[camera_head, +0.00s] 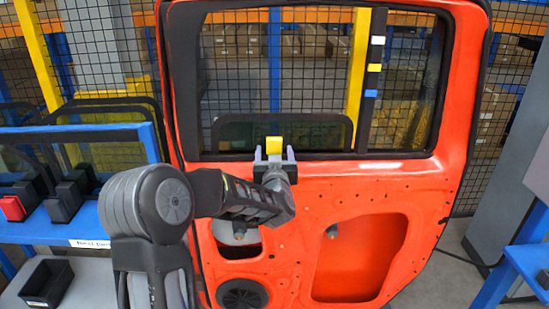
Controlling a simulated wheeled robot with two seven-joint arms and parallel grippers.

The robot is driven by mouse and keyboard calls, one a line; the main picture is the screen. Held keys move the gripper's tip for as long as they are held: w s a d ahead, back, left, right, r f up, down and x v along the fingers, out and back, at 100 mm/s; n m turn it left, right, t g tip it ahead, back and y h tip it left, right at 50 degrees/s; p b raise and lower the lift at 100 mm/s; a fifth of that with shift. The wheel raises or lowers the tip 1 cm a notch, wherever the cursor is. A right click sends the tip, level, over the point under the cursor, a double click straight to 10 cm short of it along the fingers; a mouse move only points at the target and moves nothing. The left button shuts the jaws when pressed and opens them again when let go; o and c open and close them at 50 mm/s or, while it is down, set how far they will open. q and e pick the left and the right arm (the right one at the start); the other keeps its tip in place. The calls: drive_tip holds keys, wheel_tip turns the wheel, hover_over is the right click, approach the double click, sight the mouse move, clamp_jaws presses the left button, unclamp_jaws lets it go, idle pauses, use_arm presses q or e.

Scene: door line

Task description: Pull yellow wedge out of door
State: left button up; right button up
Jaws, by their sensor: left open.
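The orange-red car door (395,190) stands upright in front of me. The yellow wedge (274,144) sits at the lower edge of its window opening, near the middle. My left gripper (274,153) is at the wedge, with one grey finger on each side of it. The fingers are open, and I cannot tell whether they touch the wedge. The wedge's lower part is hidden behind the gripper. My right gripper is not in view.
A dark strip with white, yellow and blue marks (374,67) runs up the window's right side. A black bin (46,282) sits lower left. A wire fence stands behind.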

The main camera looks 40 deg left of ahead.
sight(274, 129)
use_arm(q)
drive_tip(key=shift+w+a, duration=0.15)
drive_tip(key=shift+w, duration=0.1)
drive_tip(key=shift+c, duration=0.6)
clamp_jaws()
idle(0.6)
drive_tip(key=shift+r+p, duration=0.35)
drive_tip(key=shift+r, duration=0.2)
drive_tip(key=shift+r+p, duration=1.45)
drive_tip(key=shift+r, duration=0.8)
drive_tip(key=b+v, duration=0.1)
drive_tip(key=v, duration=1)
